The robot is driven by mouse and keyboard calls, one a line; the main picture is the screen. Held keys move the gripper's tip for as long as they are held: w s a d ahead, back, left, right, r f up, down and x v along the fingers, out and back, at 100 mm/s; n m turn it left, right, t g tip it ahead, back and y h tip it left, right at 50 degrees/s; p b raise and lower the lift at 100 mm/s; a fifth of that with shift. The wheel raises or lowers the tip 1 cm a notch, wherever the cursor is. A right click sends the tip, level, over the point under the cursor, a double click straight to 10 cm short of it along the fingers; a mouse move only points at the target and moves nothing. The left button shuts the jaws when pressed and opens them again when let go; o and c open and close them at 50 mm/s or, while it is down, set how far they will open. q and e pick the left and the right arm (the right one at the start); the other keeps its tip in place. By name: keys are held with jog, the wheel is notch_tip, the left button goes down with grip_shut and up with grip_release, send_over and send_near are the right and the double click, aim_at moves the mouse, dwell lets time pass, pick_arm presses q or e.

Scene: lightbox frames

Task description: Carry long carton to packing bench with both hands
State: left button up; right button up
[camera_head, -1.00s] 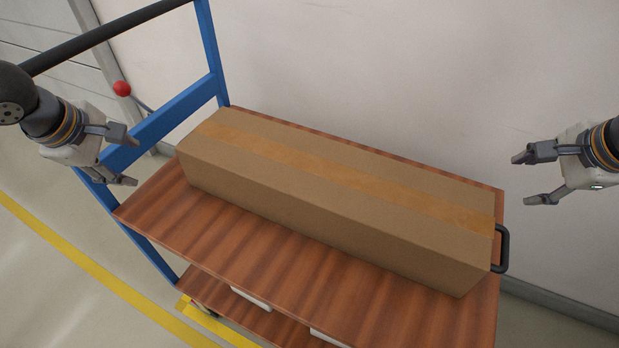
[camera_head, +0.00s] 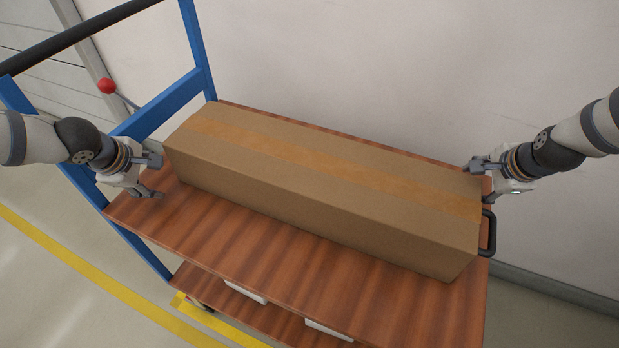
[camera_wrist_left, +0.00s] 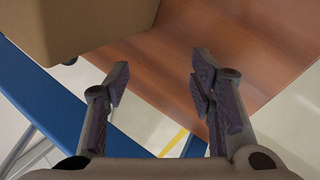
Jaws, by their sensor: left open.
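The long brown carton (camera_head: 320,195), with a tape strip along its top, lies on the wooden top shelf (camera_head: 250,235) of a blue-framed cart. A black handle (camera_head: 489,232) shows at its right end. My left gripper (camera_head: 157,178) is open and empty, just left of the carton's left end. The left wrist view shows its two parted fingers (camera_wrist_left: 160,88), with the carton (camera_wrist_left: 90,22) at upper left. My right gripper (camera_head: 481,180) is at the carton's far right corner, fingers apart; its lower finger is partly hidden. The packing bench is not in view.
The cart's blue frame (camera_head: 197,50) and dark push bar (camera_head: 75,33) stand at the left. A red ball-shaped knob (camera_head: 107,86) is near the frame. White items (camera_head: 245,292) lie on the lower shelf. A pale wall (camera_head: 400,70) is close behind.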

pick_arm(q)
jog(key=shift+d, duration=0.75)
pick_arm(e)
jog(key=shift+a, duration=0.75)
